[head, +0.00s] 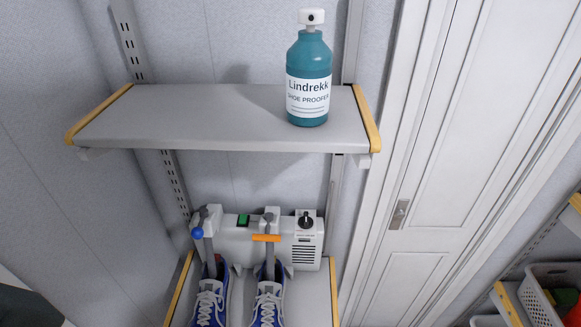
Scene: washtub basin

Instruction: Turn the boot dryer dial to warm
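The boot dryer (236,243) is a white unit standing on the lower shelf. Its black dial (305,219) sits at the top right of the unit, above a small label and vent slots. The label is too small to read, so I cannot tell the dial's setting. A green switch (243,220) is on the unit to the left of the dial. Two blue shoes with white laces, the left shoe (210,304) and the right shoe (268,304), sit in front on the dryer's tubes. Neither of my grippers shows in the head view.
An upper shelf (200,118) with wooden ends overhangs the dryer and holds a teal Lindrekk shoe proofer bottle (309,65). A white door (430,180) is at right. A white basket (540,290) stands on shelving at lower right.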

